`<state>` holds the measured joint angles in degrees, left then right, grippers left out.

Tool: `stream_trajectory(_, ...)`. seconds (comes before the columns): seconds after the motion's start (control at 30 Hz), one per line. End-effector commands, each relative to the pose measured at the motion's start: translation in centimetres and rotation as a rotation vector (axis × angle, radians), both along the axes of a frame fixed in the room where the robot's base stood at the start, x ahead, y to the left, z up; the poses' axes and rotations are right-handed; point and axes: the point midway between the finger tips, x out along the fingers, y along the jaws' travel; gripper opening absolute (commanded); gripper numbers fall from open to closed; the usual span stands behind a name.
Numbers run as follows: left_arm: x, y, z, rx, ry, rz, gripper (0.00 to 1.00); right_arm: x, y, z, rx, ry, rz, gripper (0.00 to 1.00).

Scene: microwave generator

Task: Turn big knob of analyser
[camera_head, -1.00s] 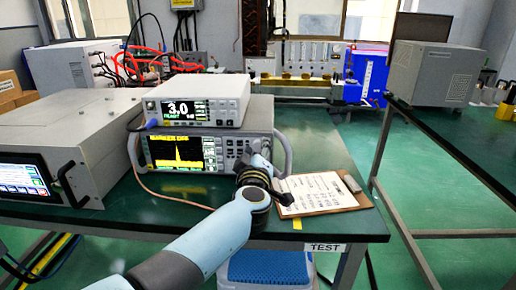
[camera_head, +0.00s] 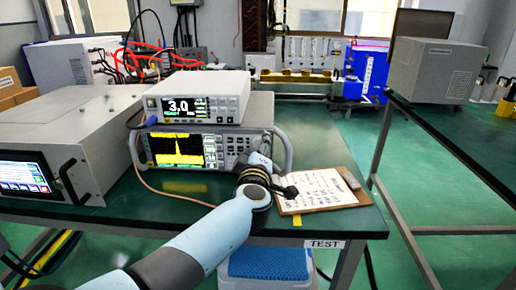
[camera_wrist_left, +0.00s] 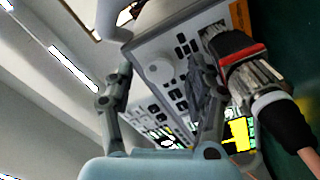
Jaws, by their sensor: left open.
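The analyser (camera_head: 216,140) is the lower instrument with a lit yellow trace on its screen (camera_head: 181,150), standing on the green bench. My left gripper (camera_head: 258,162) is at the right part of its front panel, partly hidden behind my own wrist. In the left wrist view the big round pale knob (camera_wrist_left: 159,70) shows between the two spread fingers of my left gripper (camera_wrist_left: 162,72). The fingers are open; whether they touch the knob I cannot tell. In the head view the knob is hidden by my arm. My right gripper is not in view.
A white meter reading 3.0 (camera_head: 200,98) sits on the analyser. A clipboard (camera_head: 318,190) lies right of my wrist. A grey box with a touchscreen (camera_head: 70,135) stands at left. A dark plug with a red band (camera_wrist_left: 240,55) is close to the right finger in the wrist view.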

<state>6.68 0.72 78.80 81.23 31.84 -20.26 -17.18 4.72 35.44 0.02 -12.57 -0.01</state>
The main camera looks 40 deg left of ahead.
Motion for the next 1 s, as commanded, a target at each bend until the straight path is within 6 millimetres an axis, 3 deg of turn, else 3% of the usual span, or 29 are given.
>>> stream_trajectory(0.17,-1.8,-1.2,-0.2,-0.004,0.002,0.000,0.55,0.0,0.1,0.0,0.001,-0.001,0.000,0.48)
stream_trajectory(0.4,-6.5,-3.9,-0.1,-0.004,0.002,0.001,0.55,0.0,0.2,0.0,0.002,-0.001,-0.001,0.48)
stream_trajectory(0.6,-9.3,-5.7,-0.1,-0.002,0.002,0.001,0.55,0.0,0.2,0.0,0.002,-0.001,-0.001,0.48)
stream_trajectory(1.0,-10.2,-6.2,-0.1,0.000,0.001,0.001,0.55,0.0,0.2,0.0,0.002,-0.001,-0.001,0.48)
